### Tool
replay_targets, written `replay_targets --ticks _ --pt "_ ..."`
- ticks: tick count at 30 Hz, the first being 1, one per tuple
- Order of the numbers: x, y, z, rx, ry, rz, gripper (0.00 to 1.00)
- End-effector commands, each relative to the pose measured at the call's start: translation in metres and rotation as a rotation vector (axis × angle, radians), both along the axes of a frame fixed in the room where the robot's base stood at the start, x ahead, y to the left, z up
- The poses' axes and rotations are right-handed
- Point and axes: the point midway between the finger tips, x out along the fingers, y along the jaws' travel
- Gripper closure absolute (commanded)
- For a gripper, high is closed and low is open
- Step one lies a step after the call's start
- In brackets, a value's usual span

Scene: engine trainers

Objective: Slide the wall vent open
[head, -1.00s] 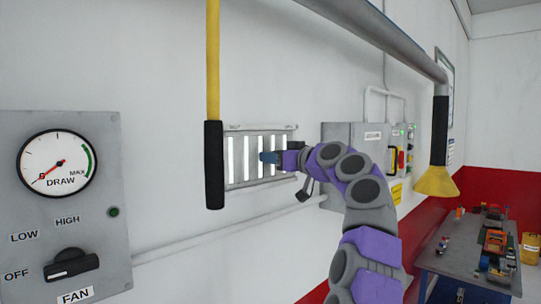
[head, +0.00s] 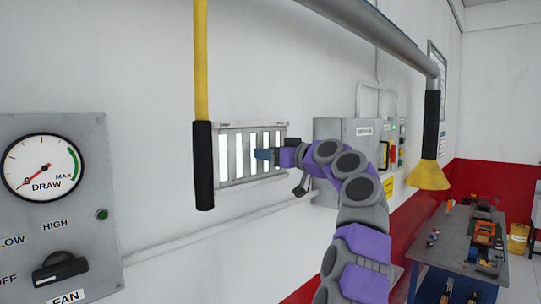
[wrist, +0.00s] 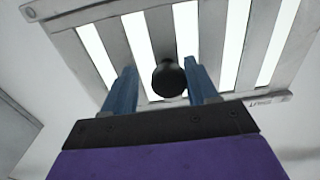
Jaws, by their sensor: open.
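The wall vent (head: 250,181) is a pale metal frame with upright slats and bright white slots between them, on the wall left of centre in the head view. The wrist view shows its frame (wrist: 125,11) tilted and close, with wide white slots. A round black knob (wrist: 169,78) stands out from the slats. My gripper (head: 260,154) is at the vent's face. In the wrist view my gripper (wrist: 160,68) is open, with one blue finger on each side of the knob. Gaps show beside the knob; contact with the fingers is not clear.
A yellow hanging bar with a black grip (head: 203,165) hangs just left of the vent. A fan panel (head: 85,215) is at far left. A grey control box (head: 345,135) sits right of the vent, and a lamp-like yellow cone (head: 430,175) hangs beyond. A cluttered workbench (head: 440,253) stands right.

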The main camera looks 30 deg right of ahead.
Motion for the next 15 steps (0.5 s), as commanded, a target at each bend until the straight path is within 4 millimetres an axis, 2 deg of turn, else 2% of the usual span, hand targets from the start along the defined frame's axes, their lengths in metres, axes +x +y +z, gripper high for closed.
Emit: replay_targets --ticks 5,8,15 --pt "-0.002 0.0 0.0 0.0 0.0 0.001 0.42" --pt "-0.012 -0.004 -0.001 0.001 -0.002 0.001 0.42" --pt "-0.057 -0.023 -0.003 0.002 -0.003 0.0 0.42"
